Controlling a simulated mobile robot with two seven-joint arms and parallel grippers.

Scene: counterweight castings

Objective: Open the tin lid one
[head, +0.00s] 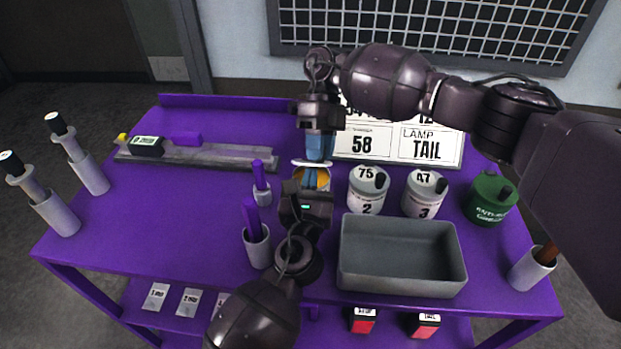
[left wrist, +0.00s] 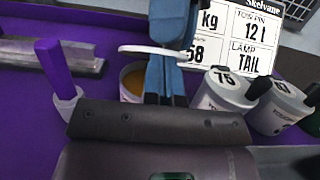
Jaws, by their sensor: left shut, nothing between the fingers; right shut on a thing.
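Tin one (head: 324,181) stands on the purple table, mostly hidden behind my left gripper; its mouth is uncovered and orange shows inside. It also shows in the left wrist view (left wrist: 131,84). Its pale lid (head: 299,162) is above the mouth, apart from the tin; in the left wrist view the lid (left wrist: 140,49) is a thin disc. My right gripper (head: 319,158) comes from above and is shut on the lid. My left gripper (head: 310,172) is shut and empty, its blue fingers in front of the tin.
Tin two (head: 366,194) and tin three (head: 424,197), both lidded, stand right, then a green tin (head: 491,203). A grey tray (head: 400,284) sits in front. Purple-handled tools in holders (head: 257,250) stand left of my left gripper. A number board (head: 440,150) stands behind. The table's left middle is clear.

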